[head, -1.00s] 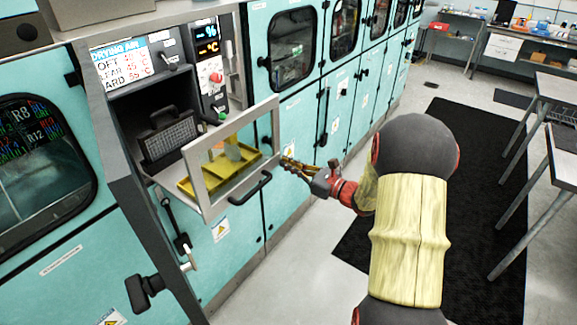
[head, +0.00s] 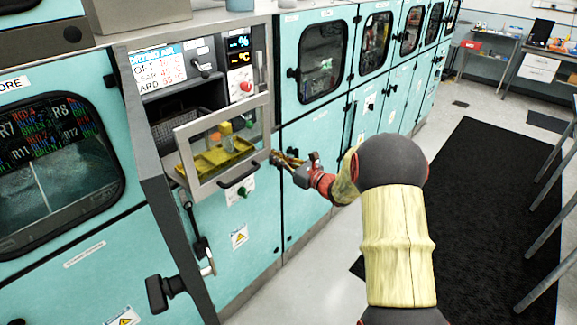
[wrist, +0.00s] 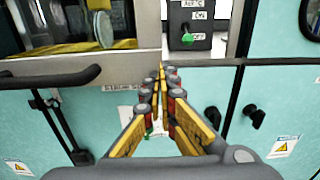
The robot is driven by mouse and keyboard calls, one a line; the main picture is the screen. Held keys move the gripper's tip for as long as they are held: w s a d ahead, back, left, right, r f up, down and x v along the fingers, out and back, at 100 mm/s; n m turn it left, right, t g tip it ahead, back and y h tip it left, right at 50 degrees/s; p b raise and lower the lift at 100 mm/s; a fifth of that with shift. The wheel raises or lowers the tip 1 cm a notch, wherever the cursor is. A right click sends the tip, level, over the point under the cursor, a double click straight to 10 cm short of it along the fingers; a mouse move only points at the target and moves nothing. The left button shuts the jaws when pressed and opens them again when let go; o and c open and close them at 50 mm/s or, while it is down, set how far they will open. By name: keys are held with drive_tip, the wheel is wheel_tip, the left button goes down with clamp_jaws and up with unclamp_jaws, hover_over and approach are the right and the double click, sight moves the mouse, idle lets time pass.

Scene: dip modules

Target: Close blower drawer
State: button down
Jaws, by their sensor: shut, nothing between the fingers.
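The blower drawer (head: 196,181) has a pale frame around a clear window and stands partly out of the machine, with a dark bar handle (head: 238,175) low on its front. A yellow tray (head: 218,157) with small items shows inside. My gripper (head: 274,156) is shut and empty at the right edge of the drawer front. In the wrist view the fingertips (wrist: 160,72) meet the right end of the drawer frame (wrist: 115,66), right of the handle (wrist: 50,78). I cannot tell whether they press on it.
A control panel (head: 241,62) with a red button and displays is above the drawer. A lever (head: 201,240) hangs below left. Teal cabinets with handles run along the right. The floor holds a black mat (head: 480,200), with tables at far right.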

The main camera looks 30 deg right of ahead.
drive_tip(key=b+x, duration=0.1)
drive_tip(key=x, duration=1.1)
drive_tip(key=shift+w, duration=0.1)
